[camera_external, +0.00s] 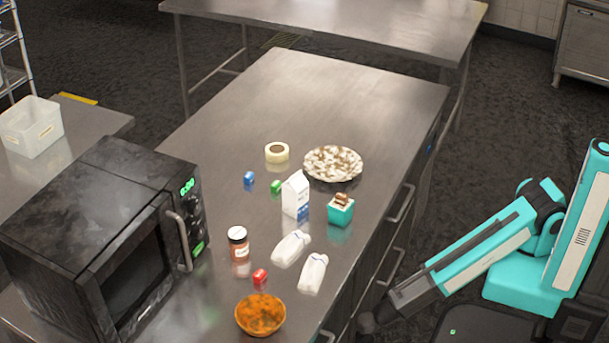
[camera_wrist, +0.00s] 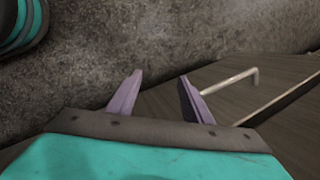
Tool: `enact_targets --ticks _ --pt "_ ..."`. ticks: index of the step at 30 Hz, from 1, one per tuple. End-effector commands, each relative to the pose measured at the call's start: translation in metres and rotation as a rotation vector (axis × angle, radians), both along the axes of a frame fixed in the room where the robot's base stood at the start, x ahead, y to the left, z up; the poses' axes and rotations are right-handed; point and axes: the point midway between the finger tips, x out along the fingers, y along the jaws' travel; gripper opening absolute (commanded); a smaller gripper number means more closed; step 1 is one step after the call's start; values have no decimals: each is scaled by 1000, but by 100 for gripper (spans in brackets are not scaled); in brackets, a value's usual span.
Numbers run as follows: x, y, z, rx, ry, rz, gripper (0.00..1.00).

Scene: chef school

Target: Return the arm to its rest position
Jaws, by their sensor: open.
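My arm, teal and dark grey, reaches down and left from its column at the right of the external view. Its lower end is beside the counter's drawer front, below the countertop level in the picture; the fingers are not clear there. In the wrist view my gripper (camera_wrist: 157,98) shows two purple fingers set wide apart, open, with nothing between them. Behind the fingers are the dark floor (camera_wrist: 130,40) and the drawer front with a metal handle (camera_wrist: 230,82).
The steel counter (camera_external: 300,90) holds a microwave (camera_external: 130,270), an orange bowl (camera_external: 260,314), a spice jar (camera_external: 239,250), a milk carton (camera_external: 295,195), a patterned plate (camera_external: 333,164), a tape roll (camera_external: 277,152), a teal box (camera_external: 341,210) and small blocks. Drawer handles (camera_external: 402,204) stick out near my arm.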

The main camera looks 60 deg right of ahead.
Motion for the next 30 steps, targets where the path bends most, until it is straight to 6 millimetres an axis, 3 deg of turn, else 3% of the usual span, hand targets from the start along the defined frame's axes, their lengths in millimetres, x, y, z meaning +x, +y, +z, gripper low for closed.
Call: enact_targets --ticks 1,3,12,20,30 --pt "-2 -27 -6 -38 9 8 46" --pt "-4 -60 -15 -86 19 28 46" --pt "-14 -178 -25 -214 75 132 46" --pt "-32 -260 -18 -262 137 230 46" --pt "-74 -352 0 -276 245 355 46"
